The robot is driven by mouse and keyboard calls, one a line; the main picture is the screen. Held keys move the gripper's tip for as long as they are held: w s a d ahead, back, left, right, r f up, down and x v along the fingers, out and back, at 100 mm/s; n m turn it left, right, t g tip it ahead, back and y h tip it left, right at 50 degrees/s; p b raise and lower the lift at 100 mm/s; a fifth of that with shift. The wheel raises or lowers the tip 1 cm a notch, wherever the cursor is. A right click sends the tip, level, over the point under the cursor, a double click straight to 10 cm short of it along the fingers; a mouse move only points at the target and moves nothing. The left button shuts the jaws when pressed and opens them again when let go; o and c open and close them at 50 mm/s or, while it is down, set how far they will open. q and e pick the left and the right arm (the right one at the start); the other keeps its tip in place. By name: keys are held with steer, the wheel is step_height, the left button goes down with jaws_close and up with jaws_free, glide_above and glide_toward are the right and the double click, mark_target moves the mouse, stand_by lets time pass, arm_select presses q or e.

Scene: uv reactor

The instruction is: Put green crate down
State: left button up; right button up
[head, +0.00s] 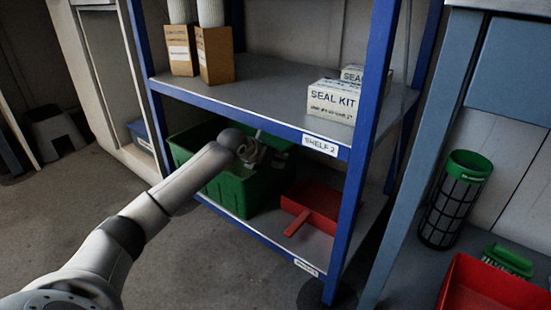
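The green crate (238,195) stands on the lower board of the blue-framed shelf unit, at its left side. It appears to rest upright on that board. My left arm reaches in from the lower left, across the crate's front. My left gripper (256,152) is at or over the crate's upper edge, below the upper board. Its fingers are small and partly hidden by the wrist, so I cannot tell whether they grip the rim. Part of the crate's front and inside is hidden by my arm. My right gripper is not in view.
A red dustpan (312,207) lies on the lower board right of the crate. The upper shelf board (265,88) carries boxes, including a seal kit box (332,101). A blue post (355,165) stands at the right front. A red tray (487,290) is at lower right.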

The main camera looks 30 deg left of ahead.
arm_select(q)
steer(key=shift+s+r+p, duration=0.35)
steer(key=shift+r+p, duration=0.1)
steer(key=shift+p, duration=0.1)
steer(key=p+v, duration=0.4)
steer(key=v, duration=0.2)
steer(key=shift+s, duration=0.25)
